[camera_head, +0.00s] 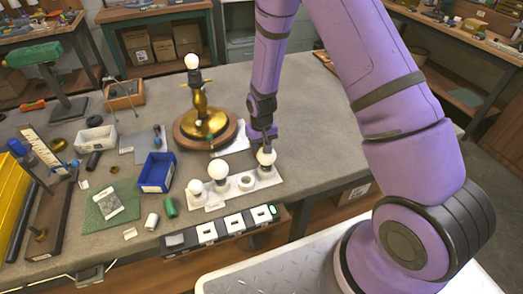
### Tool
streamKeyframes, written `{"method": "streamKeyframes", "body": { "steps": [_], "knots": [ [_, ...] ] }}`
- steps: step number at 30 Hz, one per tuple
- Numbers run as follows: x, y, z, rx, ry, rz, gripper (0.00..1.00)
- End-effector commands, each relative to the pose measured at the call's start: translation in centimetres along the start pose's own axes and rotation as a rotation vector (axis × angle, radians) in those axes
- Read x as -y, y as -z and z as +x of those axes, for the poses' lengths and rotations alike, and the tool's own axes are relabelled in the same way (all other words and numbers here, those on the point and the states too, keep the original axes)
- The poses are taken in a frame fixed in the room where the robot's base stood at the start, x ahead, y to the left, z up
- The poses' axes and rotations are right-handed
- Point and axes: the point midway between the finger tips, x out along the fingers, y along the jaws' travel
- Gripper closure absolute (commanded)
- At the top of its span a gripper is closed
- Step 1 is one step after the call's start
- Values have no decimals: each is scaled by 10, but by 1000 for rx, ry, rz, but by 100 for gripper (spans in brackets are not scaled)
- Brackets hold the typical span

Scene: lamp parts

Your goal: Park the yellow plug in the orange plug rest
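I cannot make out a yellow plug or an orange plug rest in the head view. My gripper (265,146) points down at the right end of a white holder strip (236,191), right at a round white bulb (266,157). The fingers are small and dark here, so I cannot tell whether they touch the bulb or are open or shut. A brass lamp (203,120) stands upright on a round wooden base just left of my gripper, with a white bulb (192,61) on top.
Two more bulbs (218,170) (196,187) stand left on the strip. A blue bin (157,172), a green mat (112,205) and a white bin (96,139) lie further left. A row of white-topped sockets (207,232) lines the front edge. Bare grey tabletop (320,130) lies right.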

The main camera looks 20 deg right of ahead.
Motion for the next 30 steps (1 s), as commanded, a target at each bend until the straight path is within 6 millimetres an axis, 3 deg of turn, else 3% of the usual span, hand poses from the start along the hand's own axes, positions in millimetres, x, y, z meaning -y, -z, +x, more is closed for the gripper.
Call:
{"method": "streamKeyframes", "body": {
  "steps": [1, 5, 30],
  "knots": [
    [0, -1, 8, -2, 0, 7, 100],
    [0, -1, 7, -2, 0, 7, 100],
    [0, 2, -7, -6, 1, 5, 100]
  ]
}}
